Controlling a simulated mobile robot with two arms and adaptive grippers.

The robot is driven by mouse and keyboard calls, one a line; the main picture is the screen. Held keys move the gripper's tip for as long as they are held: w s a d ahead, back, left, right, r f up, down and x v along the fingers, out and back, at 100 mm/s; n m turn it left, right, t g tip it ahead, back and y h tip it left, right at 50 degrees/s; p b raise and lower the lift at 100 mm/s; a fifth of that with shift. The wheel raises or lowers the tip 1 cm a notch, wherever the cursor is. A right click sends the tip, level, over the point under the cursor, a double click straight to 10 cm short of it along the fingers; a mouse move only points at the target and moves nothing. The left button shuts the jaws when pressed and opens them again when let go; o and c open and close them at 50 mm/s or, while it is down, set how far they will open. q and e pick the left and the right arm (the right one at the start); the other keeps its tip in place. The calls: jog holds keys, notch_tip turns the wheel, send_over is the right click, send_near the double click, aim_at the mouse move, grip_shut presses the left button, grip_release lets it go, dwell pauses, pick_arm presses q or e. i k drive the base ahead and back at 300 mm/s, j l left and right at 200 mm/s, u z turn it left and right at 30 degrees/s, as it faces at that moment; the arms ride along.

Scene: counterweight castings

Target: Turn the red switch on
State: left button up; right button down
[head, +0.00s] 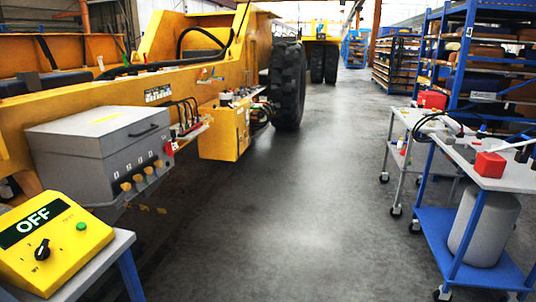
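A yellow control box (58,262) sits on a grey table at the lower left. Its black panel (35,222) reads OFF in white letters. A black rotary knob (42,250) and a green button (81,227) are on its face. No red switch shows clearly on this box. A small red part (169,148) shows on the yellow vehicle beside a grey metal box; I cannot tell whether it is a switch. Neither of my grippers is in view.
The grey metal box (97,140) with several yellow knobs is on the yellow vehicle (75,105) at left. A cart (492,172) with a red block (490,164) stands at right, near blue shelving (467,55). The grey floor (290,215) between is clear.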

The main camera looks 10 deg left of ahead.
aim_at(169, 147)
jog(key=i+u, duration=0.15)
jog(key=i, duration=0.35)
jog(key=i+l+u, duration=0.1)
jog(key=i, duration=0.4)
jog(key=i+l+u, duration=0.15)
jog(key=i, duration=0.35)
jog(key=i+l+u, duration=0.15)
jog(key=i, duration=0.35)
jog(key=l, duration=0.1)
